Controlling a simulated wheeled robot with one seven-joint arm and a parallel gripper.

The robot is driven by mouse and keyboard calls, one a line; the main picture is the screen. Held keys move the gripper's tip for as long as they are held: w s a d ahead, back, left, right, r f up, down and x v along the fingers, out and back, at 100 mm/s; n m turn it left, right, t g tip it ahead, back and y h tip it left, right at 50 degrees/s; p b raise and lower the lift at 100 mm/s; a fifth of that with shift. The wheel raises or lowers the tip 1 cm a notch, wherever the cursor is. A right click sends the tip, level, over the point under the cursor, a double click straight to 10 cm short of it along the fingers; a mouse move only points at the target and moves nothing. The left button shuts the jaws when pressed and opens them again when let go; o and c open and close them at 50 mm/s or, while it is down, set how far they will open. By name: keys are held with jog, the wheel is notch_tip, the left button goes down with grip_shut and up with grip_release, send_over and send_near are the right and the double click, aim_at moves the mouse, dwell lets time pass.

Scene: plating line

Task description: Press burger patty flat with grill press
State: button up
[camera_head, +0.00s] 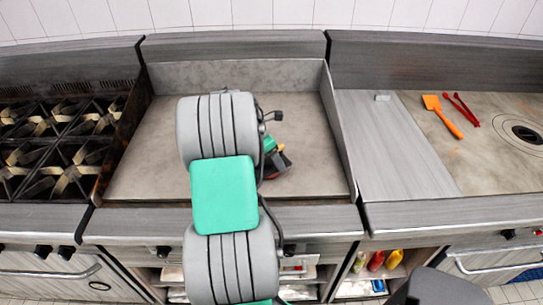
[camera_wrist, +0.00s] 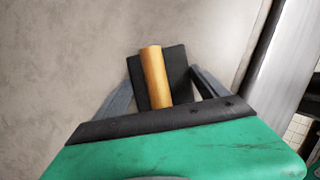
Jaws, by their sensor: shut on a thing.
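In the wrist view, my gripper (camera_wrist: 162,82) has one grey finger on each side of the grill press. The press has a wooden handle (camera_wrist: 154,76) and a flat dark plate (camera_wrist: 176,70). In the head view, my gripper (camera_head: 276,160) is low over the flat-top griddle (camera_head: 145,150), right of its middle, with the dark press (camera_head: 285,160) at its end. A small dark reddish-brown edge (camera_head: 272,178) shows beside the press, perhaps the burger patty. The rest of it is hidden. I cannot tell whether the press touches it.
My arm covers the middle of the griddle. A raised steel divider (camera_head: 338,130) stands close on its right. A gas stove (camera_head: 60,150) is at left.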

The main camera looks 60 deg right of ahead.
jog(key=shift+f, duration=0.3)
dwell(0.5)
jog(key=shift+s+a+f, duration=0.1)
jog(key=shift+a+f, duration=0.2)
jog(key=shift+f, duration=0.3)
dwell(2.0)
jog(key=r+p, duration=0.4)
jog(key=r, duration=0.1)
jog(key=r+p, duration=0.2)
jog(key=p, duration=0.1)
jog(key=shift+d+r, duration=0.35)
jog(key=shift+r, duration=1.1)
jog(key=shift+w, duration=0.25)
